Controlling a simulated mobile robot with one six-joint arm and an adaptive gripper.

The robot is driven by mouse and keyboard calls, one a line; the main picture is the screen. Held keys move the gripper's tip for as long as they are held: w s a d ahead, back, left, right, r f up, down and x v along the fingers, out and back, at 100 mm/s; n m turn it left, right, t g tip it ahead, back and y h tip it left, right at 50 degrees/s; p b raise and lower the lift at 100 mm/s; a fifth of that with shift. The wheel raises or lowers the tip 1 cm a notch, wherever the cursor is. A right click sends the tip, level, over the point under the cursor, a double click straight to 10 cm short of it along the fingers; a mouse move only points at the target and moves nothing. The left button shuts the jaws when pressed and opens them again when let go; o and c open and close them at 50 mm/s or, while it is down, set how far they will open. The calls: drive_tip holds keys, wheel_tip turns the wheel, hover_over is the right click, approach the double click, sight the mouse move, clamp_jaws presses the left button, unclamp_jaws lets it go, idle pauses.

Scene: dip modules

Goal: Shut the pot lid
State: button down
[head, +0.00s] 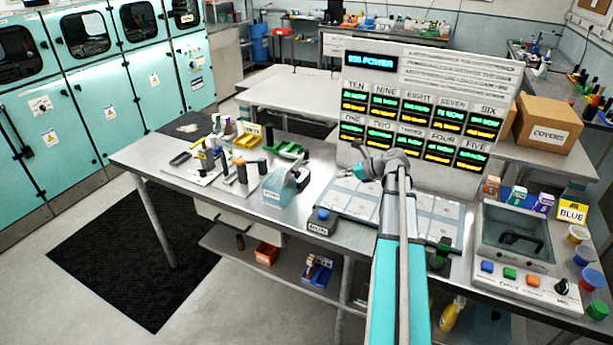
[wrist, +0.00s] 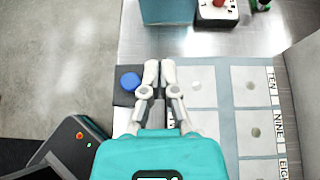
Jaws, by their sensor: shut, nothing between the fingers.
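No pot is labelled as such. A grey square-topped vessel (head: 515,238) with a black handle stands on the right of the bench; I cannot tell whether its top is a lid or whether it is open. Several small round pots line the right edge, among them a blue one (head: 583,255) and a green one (head: 598,309). My gripper (head: 357,171) is over the middle of the bench, well left of these. In the wrist view my gripper (wrist: 159,68) has its fingertips together and empty, above pale tiles. The vessel is not recognisable there.
A tall display panel (head: 415,75) stands behind my gripper. A light blue box (head: 280,190) and loose parts are to its left. A blue round button (wrist: 130,81) lies just left of the fingers. A cardboard box (head: 547,127) sits behind the vessel.

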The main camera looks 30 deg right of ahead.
idle(0.4)
drive_tip(key=w+a+r+b+x, duration=0.1)
drive_tip(key=b+x, duration=0.3)
drive_tip(key=x, duration=0.8)
drive_tip(key=shift+w+a+r, duration=0.15)
drive_tip(key=shift+w+r, duration=0.15)
drive_tip(key=shift+r, duration=0.2)
drive_tip(key=shift+a, duration=0.1)
drive_tip(key=shift+w+a+r, duration=0.1)
